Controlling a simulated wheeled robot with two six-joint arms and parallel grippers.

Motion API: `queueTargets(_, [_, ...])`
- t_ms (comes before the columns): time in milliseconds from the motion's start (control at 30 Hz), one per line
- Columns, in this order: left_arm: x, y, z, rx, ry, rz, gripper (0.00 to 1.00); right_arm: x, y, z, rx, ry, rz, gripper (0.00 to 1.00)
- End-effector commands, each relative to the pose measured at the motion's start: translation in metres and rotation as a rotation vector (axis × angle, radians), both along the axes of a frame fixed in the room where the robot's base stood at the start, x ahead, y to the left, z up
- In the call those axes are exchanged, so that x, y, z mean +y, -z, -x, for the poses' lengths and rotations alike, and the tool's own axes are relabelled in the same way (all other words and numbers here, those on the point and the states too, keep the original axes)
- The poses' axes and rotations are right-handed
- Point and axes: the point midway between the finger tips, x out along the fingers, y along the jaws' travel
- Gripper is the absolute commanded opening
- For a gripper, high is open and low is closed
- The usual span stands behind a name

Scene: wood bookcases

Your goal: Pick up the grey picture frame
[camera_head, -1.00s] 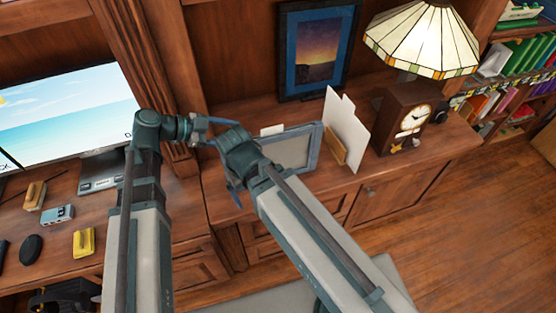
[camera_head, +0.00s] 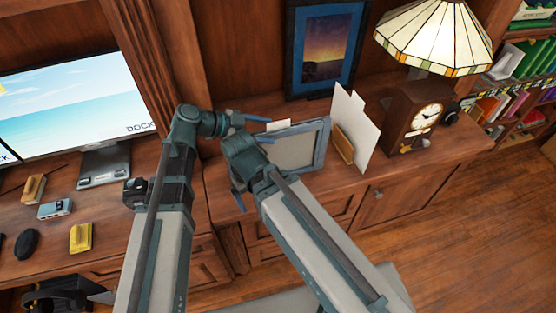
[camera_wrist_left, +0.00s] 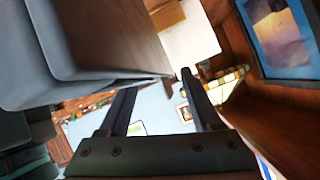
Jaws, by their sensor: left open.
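The grey picture frame (camera_head: 298,148) leans upright on the wood cabinet in the head view, its lower left part hidden behind my arms. My left gripper (camera_head: 264,125) is beside the frame's upper left edge, partly covered by my right wrist. In the left wrist view my left gripper (camera_wrist_left: 160,82) has its two fingers apart with nothing seen between them. A large dark grey shape fills the upper left there; I cannot tell if it is the frame or my other arm. My right gripper (camera_head: 238,195) is mostly hidden, with a blue finger showing left of the frame.
A white card in a wooden holder (camera_head: 344,146) stands just right of the frame. A dark framed sunset picture (camera_head: 321,50) stands behind. A desk with a monitor (camera_head: 75,105) is on the left.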

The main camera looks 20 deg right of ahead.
Motion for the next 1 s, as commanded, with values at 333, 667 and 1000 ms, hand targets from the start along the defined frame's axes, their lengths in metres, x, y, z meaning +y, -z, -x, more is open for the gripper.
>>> queueTargets(333, [-0.041,0.024,-0.004,0.000,0.002,0.001,0.65,0.000,0.024,0.000,0.000,0.000,0.000,1.00])
queueTargets(667, [-0.041,0.022,-0.004,0.000,0.000,0.000,0.43,0.000,0.022,0.000,0.000,0.000,0.000,1.00])
queueTargets(1000, [-0.041,0.022,-0.004,-0.001,0.000,0.000,0.00,0.000,0.022,0.000,0.000,0.000,0.000,1.00])
